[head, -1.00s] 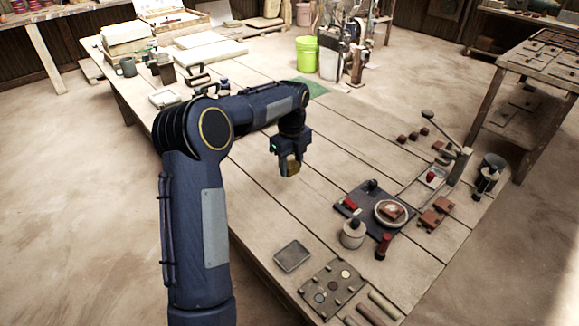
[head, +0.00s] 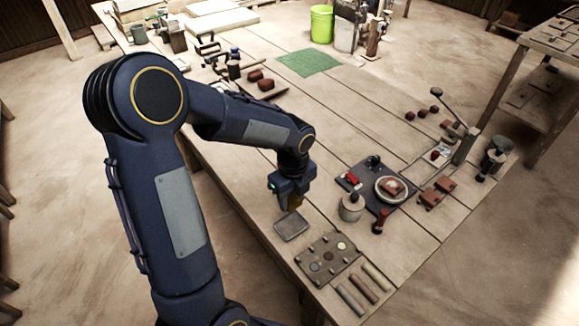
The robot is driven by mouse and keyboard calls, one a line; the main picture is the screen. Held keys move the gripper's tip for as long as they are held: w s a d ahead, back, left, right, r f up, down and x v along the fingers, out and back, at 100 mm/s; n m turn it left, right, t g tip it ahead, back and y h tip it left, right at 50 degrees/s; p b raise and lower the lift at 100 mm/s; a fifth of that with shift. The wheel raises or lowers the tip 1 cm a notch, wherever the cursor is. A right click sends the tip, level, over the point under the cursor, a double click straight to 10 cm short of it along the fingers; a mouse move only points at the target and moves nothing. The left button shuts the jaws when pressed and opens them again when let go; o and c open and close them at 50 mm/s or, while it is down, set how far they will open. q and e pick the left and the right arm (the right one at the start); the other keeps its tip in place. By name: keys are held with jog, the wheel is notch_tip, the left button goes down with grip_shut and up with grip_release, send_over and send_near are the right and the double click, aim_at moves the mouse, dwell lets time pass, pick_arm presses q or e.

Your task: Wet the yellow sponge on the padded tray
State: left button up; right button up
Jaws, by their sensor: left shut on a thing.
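My left gripper (head: 294,200) points down over the table, shut on the yellow sponge (head: 295,202). Only a small brownish-yellow bit of the sponge shows below the jaws. The small grey tray (head: 291,226), which looks like the padded tray, lies flat on the table just below the gripper in the picture. The sponge appears above the tray's far edge; I cannot tell its exact height or whether it touches. My right gripper is not in view.
A dark board (head: 326,258) with round spots lies in front of the tray, with several rods beside it. A lidded pot (head: 351,207) and a dark mat with a round plate (head: 392,189) stand to the right. A green mat (head: 308,63) lies farther back.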

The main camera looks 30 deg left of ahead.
aim_at(291, 225)
pick_arm(q)
jog(key=shift+s+d+f, duration=0.25)
jog(key=shift+s+f, duration=0.05)
jog(key=shift+s, duration=0.4)
notch_tip(291, 225, down, 6)
jog(key=b, duration=0.5)
jog(key=shift+r, duration=0.1)
jog(key=shift+f+b, duration=0.45)
jog(key=shift+b, duration=0.1)
jog(key=shift+f, duration=0.1)
dwell(1.3)
notch_tip(291, 225, up, 7)
jog(key=p, duration=0.7)
